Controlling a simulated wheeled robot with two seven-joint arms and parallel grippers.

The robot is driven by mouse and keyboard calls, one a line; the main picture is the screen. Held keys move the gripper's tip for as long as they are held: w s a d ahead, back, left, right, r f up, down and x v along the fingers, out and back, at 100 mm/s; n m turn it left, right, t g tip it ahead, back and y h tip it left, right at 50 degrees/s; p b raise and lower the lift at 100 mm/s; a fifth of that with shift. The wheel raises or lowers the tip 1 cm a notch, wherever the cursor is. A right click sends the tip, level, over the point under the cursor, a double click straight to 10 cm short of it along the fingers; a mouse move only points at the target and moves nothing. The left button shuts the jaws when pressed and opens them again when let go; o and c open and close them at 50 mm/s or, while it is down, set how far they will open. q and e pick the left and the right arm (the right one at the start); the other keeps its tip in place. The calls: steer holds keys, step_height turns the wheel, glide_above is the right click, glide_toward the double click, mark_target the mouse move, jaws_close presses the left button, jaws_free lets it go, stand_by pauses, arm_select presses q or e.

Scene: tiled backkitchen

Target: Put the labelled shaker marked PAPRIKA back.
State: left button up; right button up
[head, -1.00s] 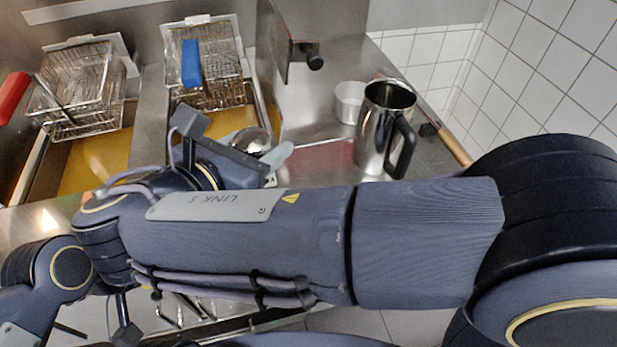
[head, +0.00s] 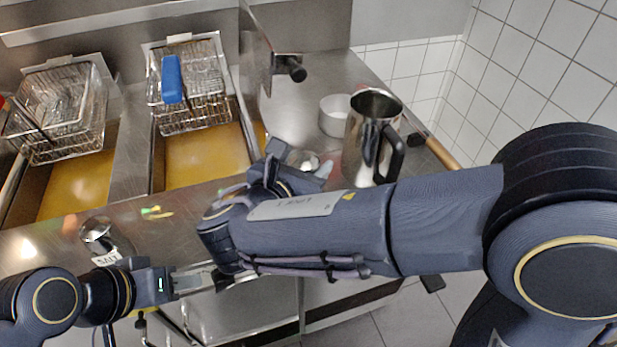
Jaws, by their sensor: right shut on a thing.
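My right arm reaches across the picture from the right, and its gripper (head: 304,174) is shut on a shaker with a shiny metal top (head: 304,160). The shaker is at the counter, left of the steel jug. Its body is mostly hidden by my gripper and arm, and no label can be read on it. Another metal-topped shaker (head: 99,236), marked SALT, stands on the counter's front strip at the left. My left gripper (head: 195,281) is low at the left, in front of the counter edge and right of the SALT shaker. Its finger gap is not clear.
A steel jug (head: 365,145) with a black handle and a small white bowl (head: 334,117) stand close beside the held shaker. Two fryer baskets (head: 190,95) hang over oil vats (head: 205,155) at the left. A wooden handle (head: 442,153) lies at the right edge.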

steer(key=shift+w+d+f, duration=0.1)
steer(key=shift+d+f, duration=0.05)
steer(key=shift+f, duration=1.6)
steer(key=shift+f+b, duration=0.1)
steer(key=shift+b, duration=0.2)
steer(key=shift+f, duration=0.15)
steer(key=o, duration=1.1)
steer(key=shift+c, duration=0.2)
